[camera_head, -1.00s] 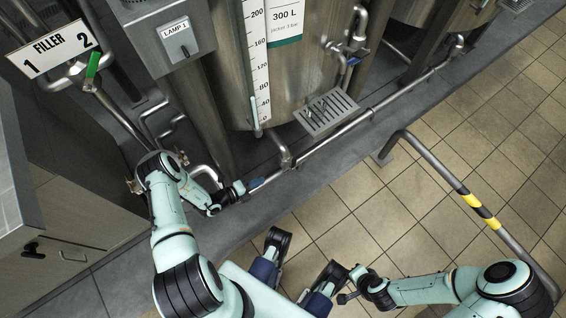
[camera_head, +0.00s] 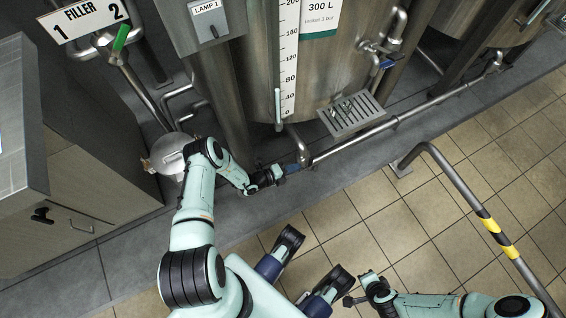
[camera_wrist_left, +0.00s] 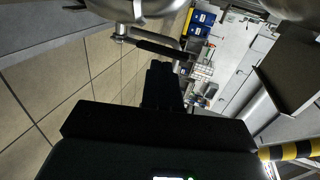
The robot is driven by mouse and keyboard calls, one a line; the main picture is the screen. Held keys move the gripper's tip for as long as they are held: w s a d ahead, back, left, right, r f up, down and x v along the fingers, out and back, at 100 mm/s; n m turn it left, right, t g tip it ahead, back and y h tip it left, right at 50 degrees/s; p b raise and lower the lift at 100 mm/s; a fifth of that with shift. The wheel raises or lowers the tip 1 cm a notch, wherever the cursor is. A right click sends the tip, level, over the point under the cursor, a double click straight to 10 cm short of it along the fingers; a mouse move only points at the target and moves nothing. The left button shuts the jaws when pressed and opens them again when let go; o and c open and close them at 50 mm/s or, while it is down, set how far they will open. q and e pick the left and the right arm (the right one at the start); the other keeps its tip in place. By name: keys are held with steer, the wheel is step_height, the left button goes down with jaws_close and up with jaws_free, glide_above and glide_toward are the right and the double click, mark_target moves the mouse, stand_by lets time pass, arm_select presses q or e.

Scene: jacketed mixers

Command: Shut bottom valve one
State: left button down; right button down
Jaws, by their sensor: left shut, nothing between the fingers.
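The first tank's bottom outlet pipe (camera_head: 298,143) comes down below its level scale. In the left wrist view a dark handle bar (camera_wrist_left: 158,48) crosses just beyond the shut fingertips (camera_wrist_left: 160,66). I cannot tell whether they touch. My right gripper (camera_head: 350,298) is low in the head view, away from the tanks; its fingers are too small to judge.
A drain grate (camera_head: 352,114) juts out below the tank, and a long pipe (camera_head: 400,118) runs low along the plinth. A rail with yellow and black bands (camera_head: 488,222) stands at right. A grey cabinet (camera_head: 75,190) is at left. The tiled floor between is clear.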

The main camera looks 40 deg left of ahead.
mark_target(310, 164)
arm_select(q)
steer(key=w, duration=0.1)
steer(key=w+d, duration=0.1)
steer(key=w, duration=0.1)
steer(key=shift+w+d, duration=0.2)
steer(key=shift+w, duration=0.05)
arm_select(e)
steer(key=shift+w+d+f, duration=0.25)
steer(key=shift+w+f, duration=0.1)
steer(key=shift+w, duration=0.2)
arm_select(q)
steer(key=shift+r, duration=0.15)
arm_select(e)
steer(key=shift+d+r, duration=0.1)
steer(key=shift+r, duration=0.05)
